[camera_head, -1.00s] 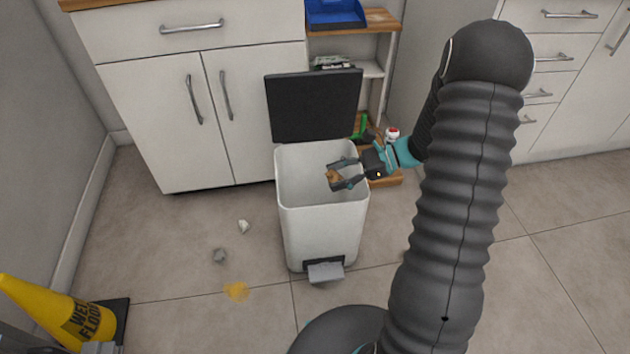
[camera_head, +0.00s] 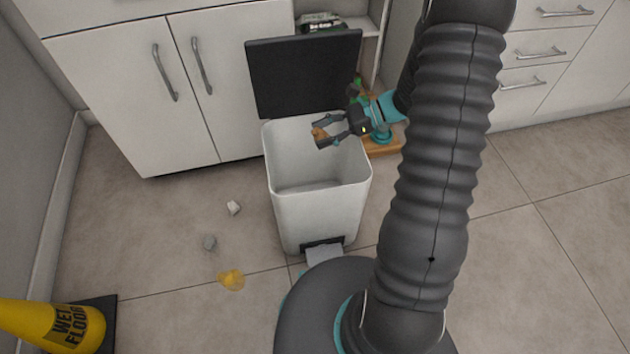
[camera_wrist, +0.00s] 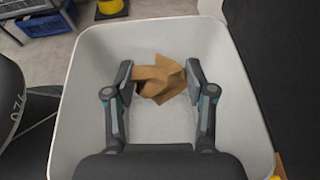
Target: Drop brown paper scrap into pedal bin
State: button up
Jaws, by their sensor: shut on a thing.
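The white pedal bin (camera_head: 318,208) stands on the floor with its dark lid (camera_head: 305,72) raised; its mouth is open. My gripper (camera_head: 322,134) is over the bin's mouth, toward the back. It is shut on the brown paper scrap (camera_head: 319,133), which sits between the fingertips. In the wrist view the crumpled scrap (camera_wrist: 160,78) is held between both fingers, with the bin's white inner walls (camera_wrist: 95,55) around it. The part of the bin's floor that shows looks empty. The pedal is partly hidden by my base.
A white crumpled piece (camera_head: 234,208), a grey one (camera_head: 209,242) and a yellow patch (camera_head: 231,279) lie on the floor left of the bin. A yellow wet-floor sign (camera_head: 60,325) lies at lower left. White cabinets (camera_head: 150,90) stand behind.

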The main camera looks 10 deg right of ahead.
jog(key=shift+f+b, duration=0.45)
jog(key=shift+f, duration=0.5)
jog(key=o, duration=0.8)
jog(key=shift+c, duration=0.2)
jog(key=v, duration=1.2)
jog(key=shift+r, duration=0.15)
